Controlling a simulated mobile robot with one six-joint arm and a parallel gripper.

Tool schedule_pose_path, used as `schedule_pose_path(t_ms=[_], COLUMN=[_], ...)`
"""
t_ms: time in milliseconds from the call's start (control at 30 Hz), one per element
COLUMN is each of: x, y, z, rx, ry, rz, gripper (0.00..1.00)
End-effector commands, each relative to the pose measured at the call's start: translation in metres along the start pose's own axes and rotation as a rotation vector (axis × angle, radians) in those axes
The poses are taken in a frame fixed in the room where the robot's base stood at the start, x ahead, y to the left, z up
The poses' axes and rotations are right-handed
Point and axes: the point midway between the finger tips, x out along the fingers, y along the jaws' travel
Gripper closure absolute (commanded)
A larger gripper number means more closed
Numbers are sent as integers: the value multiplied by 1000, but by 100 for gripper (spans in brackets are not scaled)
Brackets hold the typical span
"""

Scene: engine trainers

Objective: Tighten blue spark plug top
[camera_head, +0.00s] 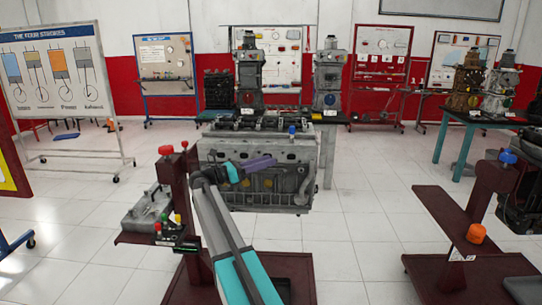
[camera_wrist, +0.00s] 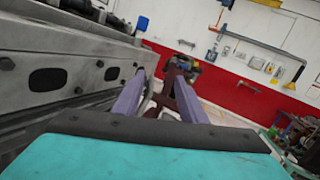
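The blue spark plug top (camera_head: 292,130) stands upright on the top edge of the grey engine block (camera_head: 222,150), right of its middle. In the wrist view the blue top (camera_wrist: 142,23) shows small above the block's top edge, beyond and above my fingertips. My gripper (camera_head: 272,162), with purple fingers, is in front of the block's side, lower and left of the blue top. In the wrist view the two fingers of my gripper (camera_wrist: 160,85) stand apart with nothing held between them. The base of the blue top is too small to make out.
The engine block's side (camera_wrist: 65,78) runs close along the left of the wrist view. A dark red stand (camera_head: 175,190) with a red knob (camera_head: 166,150) is left of my arm. Another red stand (camera_head: 445,218) is at right, with an orange cap (camera_head: 476,233). White floor lies between.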

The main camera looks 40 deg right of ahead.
Motion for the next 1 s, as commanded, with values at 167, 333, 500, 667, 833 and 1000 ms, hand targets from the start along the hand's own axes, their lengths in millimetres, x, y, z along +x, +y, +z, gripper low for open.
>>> schedule_pose_path(t_ms=[167, 333, 500, 667, 833, 1000], x=[-15, -37, -74, -119, -172, -231], y=[14, 35, 66, 95, 118, 130], z=[-19, -42, -71, -99, -135, -181], rx=[-65, -159, -317, -484, -664, -848], ry=[-64, -156, -311, -477, -660, -851], rz=[74, 181, 354, 527, 701, 867], gripper=[62, 62, 62, 62, 62, 62])
